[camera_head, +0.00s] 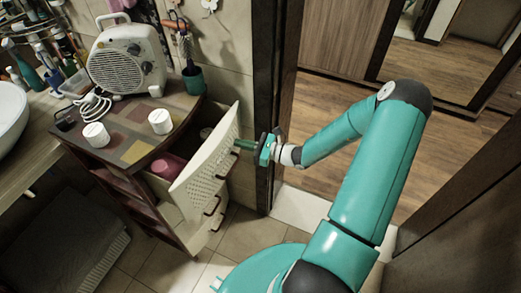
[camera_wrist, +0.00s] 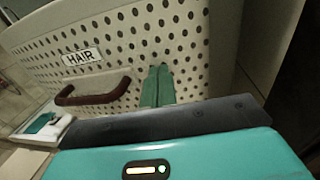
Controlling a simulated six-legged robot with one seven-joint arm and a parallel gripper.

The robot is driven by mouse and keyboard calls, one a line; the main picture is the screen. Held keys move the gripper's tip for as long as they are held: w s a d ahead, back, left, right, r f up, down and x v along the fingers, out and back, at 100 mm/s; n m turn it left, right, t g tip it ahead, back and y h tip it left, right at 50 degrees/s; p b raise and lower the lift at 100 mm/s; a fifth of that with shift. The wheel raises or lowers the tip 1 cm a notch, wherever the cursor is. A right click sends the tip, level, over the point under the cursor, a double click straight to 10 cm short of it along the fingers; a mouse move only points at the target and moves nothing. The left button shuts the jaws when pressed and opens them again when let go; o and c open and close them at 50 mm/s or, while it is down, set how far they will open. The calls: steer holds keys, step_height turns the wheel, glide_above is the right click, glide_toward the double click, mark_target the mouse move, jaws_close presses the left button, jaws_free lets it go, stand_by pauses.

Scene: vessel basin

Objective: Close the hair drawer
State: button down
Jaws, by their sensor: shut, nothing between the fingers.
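The hair drawer (camera_head: 208,162) is the top drawer of a small cabinet and stands open. Its cream front is full of round holes, and in the wrist view the drawer front (camera_wrist: 190,45) bears a HAIR label (camera_wrist: 81,57) and a brown handle (camera_wrist: 93,92). My gripper (camera_head: 240,144) is at the outer face of this front, near its upper far end. In the wrist view the green fingers of my gripper (camera_wrist: 157,86) are together and empty, right of the handle. They are at or very near the panel; I cannot tell whether they touch.
A pink item (camera_head: 168,167) lies in the open drawer. The cabinet top (camera_head: 135,152) carries a fan heater (camera_head: 125,60), two white jars and a teal cup (camera_head: 193,80). A dark door frame (camera_head: 278,100) stands close behind my gripper. Tiled floor is clear in front of the cabinet.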

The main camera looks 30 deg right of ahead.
steer(key=x, duration=0.4)
steer(key=d+x, duration=0.1)
steer(key=x, duration=0.3)
steer(key=w+x, duration=0.1)
steer(key=x, duration=0.3)
steer(key=shift+w, duration=0.35)
steer(key=shift+w+a+r, duration=0.1)
steer(key=shift+w+a, duration=0.1)
steer(key=shift+w+a, duration=0.1)
